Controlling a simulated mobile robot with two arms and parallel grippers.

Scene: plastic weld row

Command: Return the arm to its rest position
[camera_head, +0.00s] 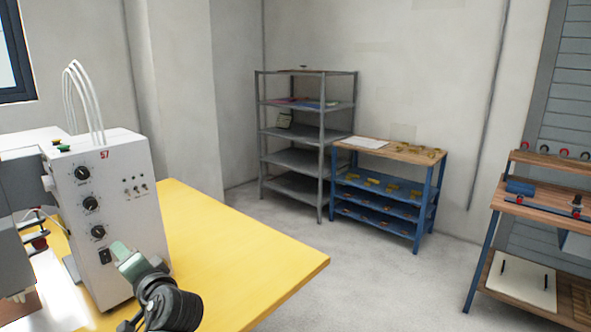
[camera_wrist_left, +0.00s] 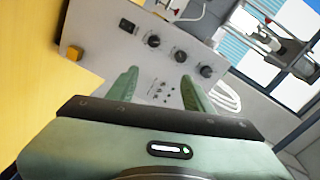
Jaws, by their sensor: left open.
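My left gripper (camera_head: 124,254) is low in the head view, in front of the white control box and above the yellow table. In the left wrist view, its two green fingers (camera_wrist_left: 160,85) stand apart with nothing between them. The white control box (camera_head: 130,205) has black knobs and small switches. Its panel also fills much of the left wrist view (camera_wrist_left: 105,45), beyond the fingers. I cannot tell the exact gap between the fingers and the panel. My right gripper is in neither view.
The yellow table (camera_head: 235,245) is bare right of the box. A grey shelf rack (camera_head: 322,150) and a blue shelf unit (camera_head: 420,215) stand by the back wall. A wooden workbench (camera_head: 540,200) is at the right. Open floor (camera_head: 390,285) lies between.

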